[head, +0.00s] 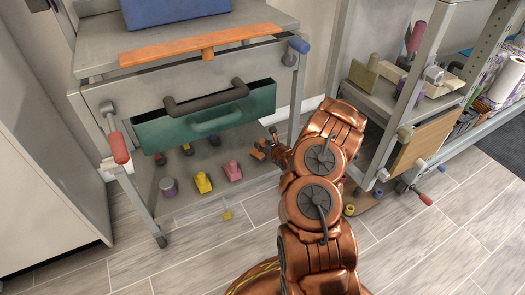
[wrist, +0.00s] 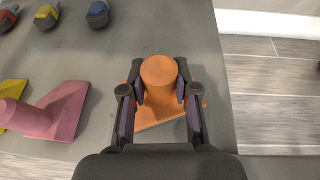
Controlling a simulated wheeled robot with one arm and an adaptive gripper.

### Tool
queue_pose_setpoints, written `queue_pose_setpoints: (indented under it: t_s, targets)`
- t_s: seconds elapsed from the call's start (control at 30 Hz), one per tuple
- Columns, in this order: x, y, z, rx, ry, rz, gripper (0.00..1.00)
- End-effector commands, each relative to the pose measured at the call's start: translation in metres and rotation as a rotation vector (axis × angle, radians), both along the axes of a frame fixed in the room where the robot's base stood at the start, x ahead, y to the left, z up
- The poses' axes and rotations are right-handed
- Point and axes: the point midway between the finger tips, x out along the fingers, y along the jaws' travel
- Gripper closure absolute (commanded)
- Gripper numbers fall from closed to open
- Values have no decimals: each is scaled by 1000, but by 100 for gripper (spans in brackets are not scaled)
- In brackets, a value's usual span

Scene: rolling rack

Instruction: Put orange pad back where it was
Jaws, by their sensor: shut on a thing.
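The orange pad (wrist: 160,72) has a round upright knob on a flat base. In the wrist view my gripper (wrist: 158,92) has a finger on each side of the knob and is shut on it. The base lies close over the grey lower shelf (wrist: 125,30), near its right edge; I cannot tell whether it touches the shelf. In the head view the orange pad (head: 258,154) shows small at the shelf's right end, partly hidden by my gripper (head: 270,146).
A pink pad (head: 233,171), a yellow pad (head: 203,182) and a purple cylinder (head: 168,187) stand left on the lower shelf. A teal panel with handles (head: 205,117) hangs above. A second rack (head: 385,98) stands at the right. Bare shelf lies between the pink and orange pads.

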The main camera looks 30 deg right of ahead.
Motion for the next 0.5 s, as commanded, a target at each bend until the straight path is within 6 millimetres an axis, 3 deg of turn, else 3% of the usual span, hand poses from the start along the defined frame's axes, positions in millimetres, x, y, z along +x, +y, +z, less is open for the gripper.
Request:
queue_pose_setpoints:
  t_s: [0.03,0.2,0.5]
  targets:
    - [-1,0,-11,0,1,0,100]
    - [-1,0,-26,0,-1,0,100]
    - [0,0,-25,0,-1,0,100]
